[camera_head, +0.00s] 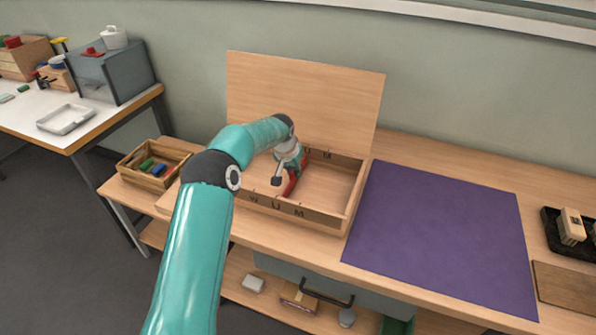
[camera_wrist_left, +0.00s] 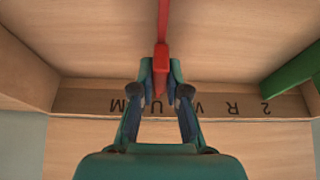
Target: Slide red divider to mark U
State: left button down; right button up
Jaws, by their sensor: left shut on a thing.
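The red divider (camera_head: 291,184) stands across the inside of a wooden box (camera_head: 320,224), and shows in the wrist view (camera_wrist_left: 162,58). My left gripper (camera_head: 287,168) is shut on it; its fingers (camera_wrist_left: 160,82) close around the divider from both sides. In the wrist view the marked wall (camera_wrist_left: 85,100) reads upside down: M is left of the fingers, other letters right. My right gripper is not in view.
A green divider (camera_wrist_left: 292,70) stands right in the wrist view. The box's raised lid (camera_head: 300,95) is behind it. A purple mat (camera_head: 435,235) lies clear to the right; a crate (camera_head: 150,165) of coloured blocks stands left.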

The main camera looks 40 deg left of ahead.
pick_arm(q)
jog(key=c, duration=1.2)
grip_release()
jog(key=shift+o, duration=0.2)
jog(key=v, duration=1.1)
jog(key=shift+s+r, duration=0.25)
jog(key=shift+r, duration=0.1)
jog(key=shift+s+d, duration=0.1)
